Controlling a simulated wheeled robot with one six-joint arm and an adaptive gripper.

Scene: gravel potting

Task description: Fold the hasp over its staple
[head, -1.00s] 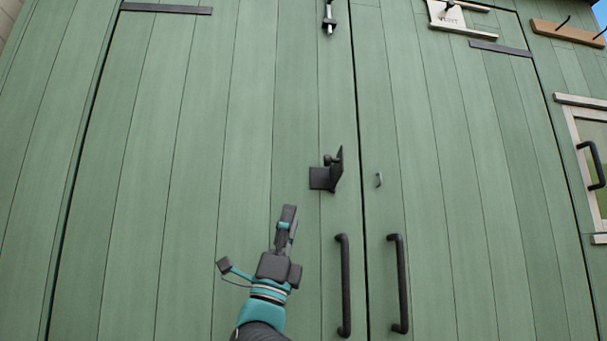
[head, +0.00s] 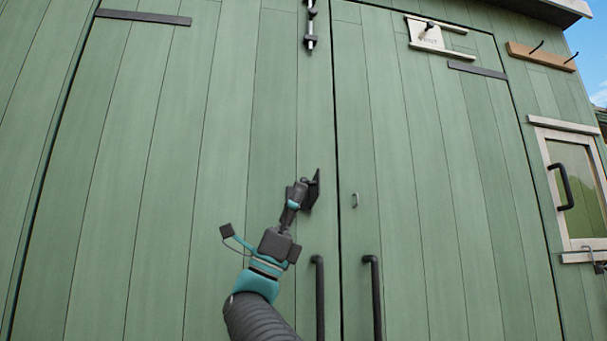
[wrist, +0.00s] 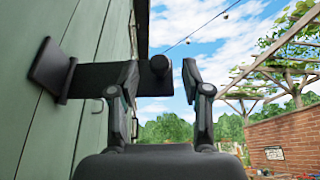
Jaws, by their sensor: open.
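The dark hasp (head: 314,190) is on the left green door, its strap standing out from the boards, away from the staple. In the wrist view, its mounting plate (wrist: 50,71) is on the door at left and the strap (wrist: 93,77) reaches across behind the left finger. A round knob (wrist: 160,66) on the strap shows between the fingertips. The small staple (head: 355,200) is on the right door, just across the seam; the wrist view does not show it. My gripper (head: 301,186) is at the hasp, open, its fingers (wrist: 160,72) apart on either side of the knob. Contact cannot be told.
Two dark vertical door handles (head: 319,298) (head: 374,298) stand below, either side of the seam. A bolt (head: 310,28) is above on the left door.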

